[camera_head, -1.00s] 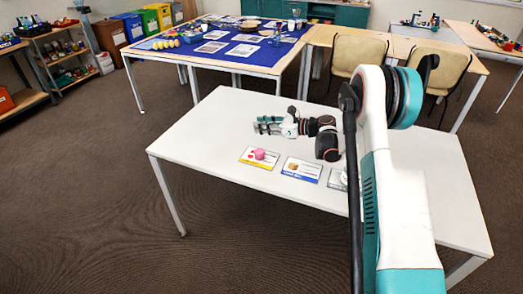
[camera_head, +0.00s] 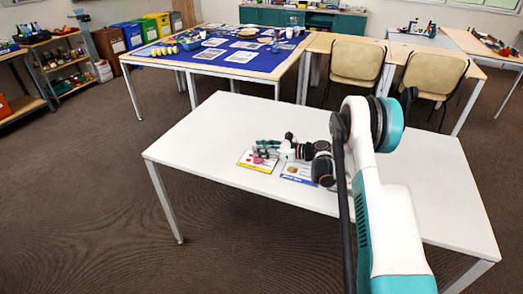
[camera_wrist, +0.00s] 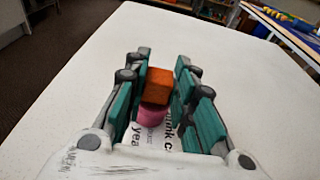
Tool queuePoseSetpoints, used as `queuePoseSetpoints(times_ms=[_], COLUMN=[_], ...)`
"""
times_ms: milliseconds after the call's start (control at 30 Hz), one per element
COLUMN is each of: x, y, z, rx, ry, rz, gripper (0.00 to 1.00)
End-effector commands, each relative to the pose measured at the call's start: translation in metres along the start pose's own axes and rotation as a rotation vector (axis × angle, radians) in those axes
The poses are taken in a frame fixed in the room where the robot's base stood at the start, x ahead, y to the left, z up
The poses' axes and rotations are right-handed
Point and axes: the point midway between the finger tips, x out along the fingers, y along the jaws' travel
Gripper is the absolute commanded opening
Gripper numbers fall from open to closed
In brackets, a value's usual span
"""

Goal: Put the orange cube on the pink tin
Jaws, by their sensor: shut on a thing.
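The orange cube (camera_wrist: 158,82) is between the two fingers of my gripper (camera_wrist: 160,90) in the wrist view, and the gripper is shut on it. The pink tin (camera_wrist: 150,117) shows just below the cube in that picture and overlaps it; whether they touch I cannot tell. In the head view my gripper (camera_head: 266,149) is low over the yellow-edged card (camera_head: 249,163) on the white table. The pink tin shows there (camera_head: 261,159) only in part, behind the fingers.
A blue-edged card (camera_head: 298,173) lies right of the yellow-edged one, partly covered by my arm. The white table (camera_head: 210,135) is clear to the left and behind. A blue-topped table (camera_head: 225,60) with several items and two chairs (camera_head: 357,62) stand farther back.

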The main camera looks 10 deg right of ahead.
Motion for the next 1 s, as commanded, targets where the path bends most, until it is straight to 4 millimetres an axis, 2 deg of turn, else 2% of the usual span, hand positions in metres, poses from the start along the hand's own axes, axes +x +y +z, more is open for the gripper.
queuePoseSetpoints(times_ms=[133, 167, 200, 233, 267, 633, 1000], x=[0.001, 0.001, 0.001, 0.001, 0.001, 0.0, -0.057], y=[0.0, 0.0, 0.0, 0.0, 0.0, 0.0, -0.001], z=[-0.002, -0.003, -0.002, -0.002, -0.002, 0.001, 0.003], rx=[0.0, 0.0, 0.0, 0.0, 0.0, 0.0, 0.0], ry=[0.0, 0.0, 0.0, 0.0, 0.0, 0.0, 0.0], rz=[0.0, 0.0, 0.0, 0.0, 0.0, 0.0, -0.003], gripper=[0.1, 0.26, 0.35, 0.42, 0.44, 0.44, 0.44])
